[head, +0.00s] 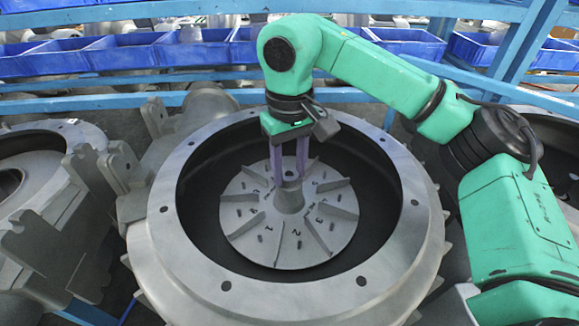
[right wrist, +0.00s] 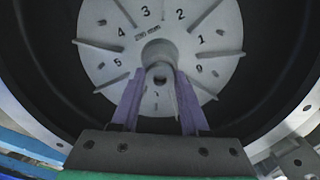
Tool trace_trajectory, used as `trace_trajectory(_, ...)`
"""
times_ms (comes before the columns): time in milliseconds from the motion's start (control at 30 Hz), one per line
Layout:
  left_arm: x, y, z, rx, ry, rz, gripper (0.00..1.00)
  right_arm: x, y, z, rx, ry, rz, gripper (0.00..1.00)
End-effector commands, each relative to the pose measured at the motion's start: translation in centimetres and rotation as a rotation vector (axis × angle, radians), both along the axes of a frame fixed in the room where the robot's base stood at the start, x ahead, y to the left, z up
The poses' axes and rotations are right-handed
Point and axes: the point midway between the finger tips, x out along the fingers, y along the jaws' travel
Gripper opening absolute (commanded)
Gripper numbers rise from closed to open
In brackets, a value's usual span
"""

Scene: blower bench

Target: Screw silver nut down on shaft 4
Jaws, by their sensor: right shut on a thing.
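A grey finned impeller disc (head: 250,222) with printed numbers and short dark studs lies inside a round housing; its raised hub (head: 289,199) stands in the middle. The number 4 (right wrist: 122,32) shows at the upper left of the disc in the right wrist view; I cannot tell clearly which stud is shaft 4. My right gripper (head: 289,176) points down over the hub, its purple fingers a little apart. It is shut on a small grey ring-like piece, apparently the silver nut (right wrist: 160,74), mostly hidden between the fingertips. Whether it touches the hub is unclear. My left gripper is out of view.
The housing's wide bolted rim (head: 165,240) surrounds the disc, with a deep dark gap inside it. Other grey castings (head: 45,235) stand at the left. Blue rails (head: 130,101) and blue bins (head: 130,52) run behind.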

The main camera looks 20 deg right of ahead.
Motion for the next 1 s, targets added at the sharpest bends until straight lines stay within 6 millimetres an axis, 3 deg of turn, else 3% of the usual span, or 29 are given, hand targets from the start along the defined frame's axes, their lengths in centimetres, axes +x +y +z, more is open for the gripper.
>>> trace_trajectory(167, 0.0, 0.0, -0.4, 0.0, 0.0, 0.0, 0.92, 0.0, 0.0, -0.1, 0.002, -0.002, -0.329, 0.0)
trace_trajectory(800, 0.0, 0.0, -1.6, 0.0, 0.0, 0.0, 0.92, 0.0, 0.0, -0.1, -0.002, -0.002, -1.928, 0.0)
trace_trajectory(900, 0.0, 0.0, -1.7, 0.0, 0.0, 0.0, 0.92, 0.0, 0.0, -0.1, -0.004, -0.002, -2.123, 0.0)
trace_trajectory(1000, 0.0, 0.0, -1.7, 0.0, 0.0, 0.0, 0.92, 0.0, -0.1, -0.1, -0.005, -0.002, -2.192, 0.0)
